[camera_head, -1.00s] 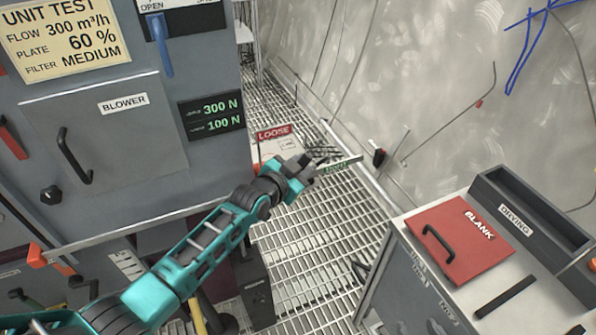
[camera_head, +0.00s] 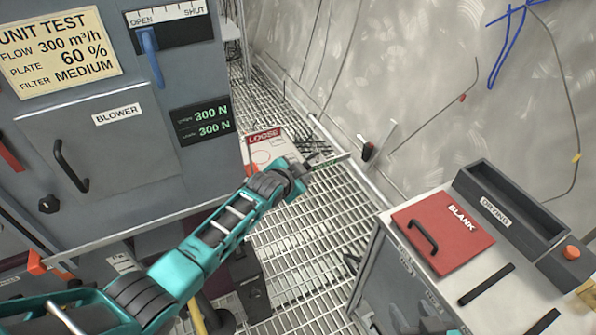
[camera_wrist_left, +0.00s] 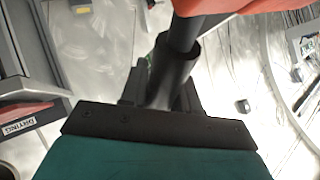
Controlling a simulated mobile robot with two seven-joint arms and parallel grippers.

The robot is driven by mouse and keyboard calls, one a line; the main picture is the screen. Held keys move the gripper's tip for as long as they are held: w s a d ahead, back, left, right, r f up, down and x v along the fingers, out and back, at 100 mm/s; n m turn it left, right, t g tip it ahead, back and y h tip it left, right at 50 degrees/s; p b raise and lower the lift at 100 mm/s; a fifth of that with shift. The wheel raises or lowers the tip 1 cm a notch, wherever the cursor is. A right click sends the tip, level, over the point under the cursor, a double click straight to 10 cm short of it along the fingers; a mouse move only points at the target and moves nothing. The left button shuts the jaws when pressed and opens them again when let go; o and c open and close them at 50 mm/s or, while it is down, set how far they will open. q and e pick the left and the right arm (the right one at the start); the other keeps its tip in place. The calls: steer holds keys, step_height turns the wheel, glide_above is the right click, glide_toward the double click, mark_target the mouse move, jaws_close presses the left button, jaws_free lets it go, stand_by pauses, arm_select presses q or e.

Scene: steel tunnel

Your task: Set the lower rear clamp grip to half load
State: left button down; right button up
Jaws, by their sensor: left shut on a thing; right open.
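The clamp readout (camera_head: 203,121) on the blower cabinet shows 300 N on both its upper and lower lines; its small labels are too blurred to read. My left arm reaches across the grating to a panel marked LOOSE (camera_head: 264,137). My left gripper (camera_head: 304,171) is at its right side, its jaws mostly hidden by the wrist. In the left wrist view my left gripper (camera_wrist_left: 160,95) is shut on a dark round handle (camera_wrist_left: 182,45), with an orange-red part (camera_wrist_left: 235,5) above it. My right gripper (camera_head: 402,318) is low at the bottom edge, open, partly cut off.
The grey cabinet carries a unit test card (camera_head: 62,52), a blue open/shut lever (camera_head: 151,55) and a blower door (camera_head: 100,150). At right, a bench holds a red BLANK cover (camera_head: 443,233) and a drying trough (camera_head: 510,212). Grating floor (camera_head: 300,255) lies between.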

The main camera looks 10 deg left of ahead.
arm_select(q)
steer(key=shift+s+f, duration=0.1)
steer(key=c, duration=0.9)
jaws_free()
steer(key=shift+s+a+r+p, duration=0.15)
steer(key=shift+s+r+p, duration=0.2)
steer(key=shift+s+r, duration=0.1)
steer(key=p+v, duration=0.1)
steer(key=v, duration=1)
steer(key=shift+s+r+p, duration=0.15)
steer(key=shift+s+p, duration=0.1)
steer(key=shift+p, duration=0.15)
steer(key=shift+a, duration=0.1)
steer(key=s+a+f+n, duration=0.3)
steer(key=s+n, duration=0.1)
steer(key=s, duration=0.6)
steer(key=s+a+f+n+y, duration=0.1)
steer(key=s+a+f+n, duration=0.2)
steer(key=s, duration=0.7)
steer(key=shift+s+a+f+n, duration=0.25)
steer(key=shift+f+n, duration=0.15)
steer(key=shift+f, duration=0.45)
